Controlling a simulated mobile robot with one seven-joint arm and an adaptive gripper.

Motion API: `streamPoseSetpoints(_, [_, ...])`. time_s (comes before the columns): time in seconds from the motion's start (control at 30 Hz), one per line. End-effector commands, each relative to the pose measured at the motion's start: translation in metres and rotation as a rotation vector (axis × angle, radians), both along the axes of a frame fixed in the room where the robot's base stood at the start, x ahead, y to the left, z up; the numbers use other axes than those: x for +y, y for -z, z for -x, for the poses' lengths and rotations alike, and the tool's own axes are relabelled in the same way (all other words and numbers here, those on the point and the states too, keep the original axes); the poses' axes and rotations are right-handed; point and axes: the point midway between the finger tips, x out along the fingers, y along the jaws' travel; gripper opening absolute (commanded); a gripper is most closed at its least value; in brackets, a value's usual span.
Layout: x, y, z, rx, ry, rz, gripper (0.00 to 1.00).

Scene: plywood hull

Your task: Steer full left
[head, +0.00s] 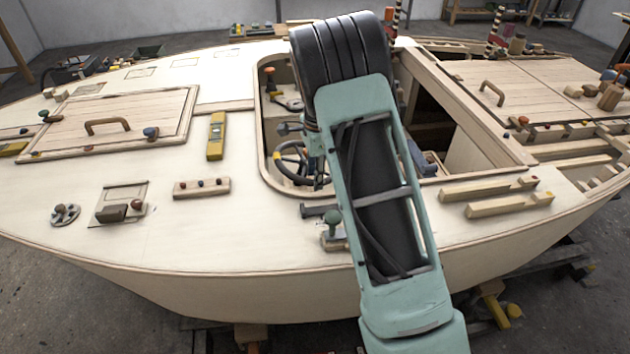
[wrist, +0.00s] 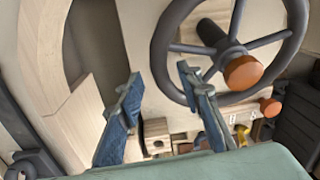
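The dark grey steering wheel (wrist: 160,50) fills the upper right of the wrist view, with several spokes and an orange knob (wrist: 243,73) at its hub. It also shows in the head view (head: 291,160), inside the cockpit opening, partly hidden by my arm. My gripper (wrist: 160,82) is open, its two blue-padded fingers apart and nothing held. The wheel's lower-left rim passes just beyond the fingertips, and the right fingertip overlaps it in the picture. I cannot tell whether they touch. In the head view the gripper is mostly hidden behind my arm.
The cockpit's wooden frame (head: 262,135) surrounds the wheel. In the wrist view a curved wooden wall (wrist: 52,85) is at left, and a small wooden block (wrist: 156,135) and a second orange knob (wrist: 270,107) lie beyond the fingers. A yellow level (head: 216,137) lies on the deck.

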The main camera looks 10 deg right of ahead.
Motion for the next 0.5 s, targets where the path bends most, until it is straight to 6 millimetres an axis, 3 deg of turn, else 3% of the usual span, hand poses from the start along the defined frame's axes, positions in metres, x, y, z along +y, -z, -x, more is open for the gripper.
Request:
streamPoseSetpoints(0.2, [0.000, 0.018, -0.002, -0.001, 0.000, 0.000, 0.33])
streamPoseSetpoints(0.5, [0.000, 0.019, -0.002, -0.001, 0.000, 0.000, 0.32])
